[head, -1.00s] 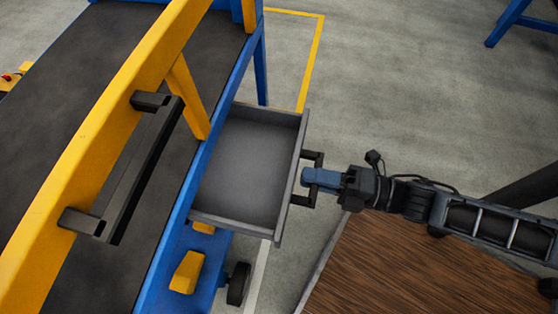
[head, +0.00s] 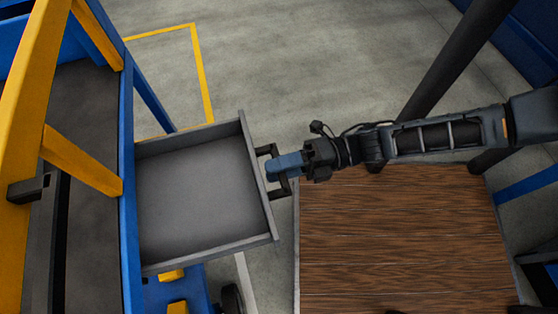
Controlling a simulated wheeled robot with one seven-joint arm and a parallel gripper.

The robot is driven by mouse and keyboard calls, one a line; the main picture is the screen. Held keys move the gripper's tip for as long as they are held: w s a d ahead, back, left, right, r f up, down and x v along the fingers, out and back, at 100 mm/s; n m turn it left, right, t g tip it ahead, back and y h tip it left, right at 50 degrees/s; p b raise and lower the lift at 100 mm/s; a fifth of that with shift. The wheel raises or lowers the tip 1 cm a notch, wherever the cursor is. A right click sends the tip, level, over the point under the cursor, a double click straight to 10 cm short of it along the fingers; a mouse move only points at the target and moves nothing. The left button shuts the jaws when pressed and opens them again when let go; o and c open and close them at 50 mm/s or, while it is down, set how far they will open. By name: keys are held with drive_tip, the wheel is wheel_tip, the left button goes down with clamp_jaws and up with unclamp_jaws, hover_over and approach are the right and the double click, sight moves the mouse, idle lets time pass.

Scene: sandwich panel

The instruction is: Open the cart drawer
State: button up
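The cart drawer (head: 195,195) is grey and empty, and stands pulled out to the right of the blue and yellow cart (head: 126,180). Its dark handle (head: 283,193) sticks out from the drawer's right-hand front. My gripper (head: 275,168) has blue fingers and is at the handle, lying across its grip bar with the fingertips close to the drawer front. The fingers appear closed around the bar, though the contact itself is partly hidden by the fingers.
A brown wood-topped surface (head: 400,240) lies below my arm at the right. Grey floor (head: 300,60) with a yellow line (head: 204,75) is clear beyond the drawer. A dark wheel (head: 231,299) shows under the cart.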

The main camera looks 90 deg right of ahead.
drive_tip(key=shift+o, duration=0.4)
drive_tip(key=shift+s, duration=0.1)
drive_tip(key=v, duration=0.7)
drive_tip(key=shift+s+d+p, duration=0.15)
drive_tip(key=shift+s+p, duration=0.1)
drive_tip(key=shift+p, duration=0.15)
